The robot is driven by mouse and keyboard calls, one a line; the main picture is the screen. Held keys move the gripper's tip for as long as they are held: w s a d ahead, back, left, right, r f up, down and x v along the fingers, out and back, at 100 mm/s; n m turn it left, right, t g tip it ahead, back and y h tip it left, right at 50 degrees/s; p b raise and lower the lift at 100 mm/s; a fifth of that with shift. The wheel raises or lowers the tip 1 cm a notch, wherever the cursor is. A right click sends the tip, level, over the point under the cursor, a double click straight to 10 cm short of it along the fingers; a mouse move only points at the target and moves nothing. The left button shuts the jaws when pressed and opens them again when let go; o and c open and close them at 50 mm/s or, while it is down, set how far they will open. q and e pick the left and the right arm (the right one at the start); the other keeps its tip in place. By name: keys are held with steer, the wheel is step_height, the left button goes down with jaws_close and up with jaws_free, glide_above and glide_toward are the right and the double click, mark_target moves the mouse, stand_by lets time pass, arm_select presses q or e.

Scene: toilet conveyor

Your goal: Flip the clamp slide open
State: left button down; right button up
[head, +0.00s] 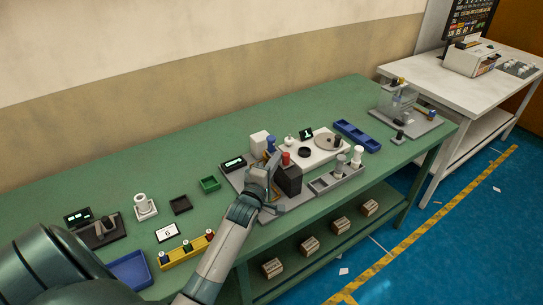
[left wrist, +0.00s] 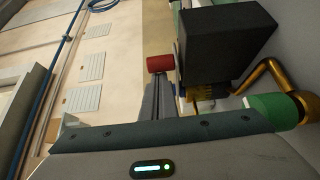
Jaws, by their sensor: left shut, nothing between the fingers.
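The fixture station (head: 299,207) is a grey plate on the green bench. A black block (head: 288,178) stands on it, with a red knob (head: 286,158) at its top and a blue-topped part (head: 270,145) behind. I cannot tell which part is the clamp slide. My left gripper (head: 272,163) is shut and empty, just left of the black block. In the left wrist view, its fingers (left wrist: 157,95) point toward a red cylinder (left wrist: 160,64), beside the black block (left wrist: 225,45). A bent brass rod (left wrist: 272,75) and green cylinder (left wrist: 274,110) lie right. Contact is unclear. My right gripper is out of view.
A white plate (head: 318,148) with round parts and a blue tray (head: 357,135) lie to the right. A small display box (head: 233,163) and a green tray (head: 210,184) are left. The back of the green bench (head: 190,150) is clear.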

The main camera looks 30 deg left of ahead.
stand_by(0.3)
arm_select(q)
steer(key=d, duration=0.1)
steer(key=s+d+p, duration=0.1)
steer(key=d, duration=0.2)
steer(key=shift+s+d+p, duration=0.35)
steer(key=shift+s, duration=0.05)
steer(key=shift+a, duration=0.15)
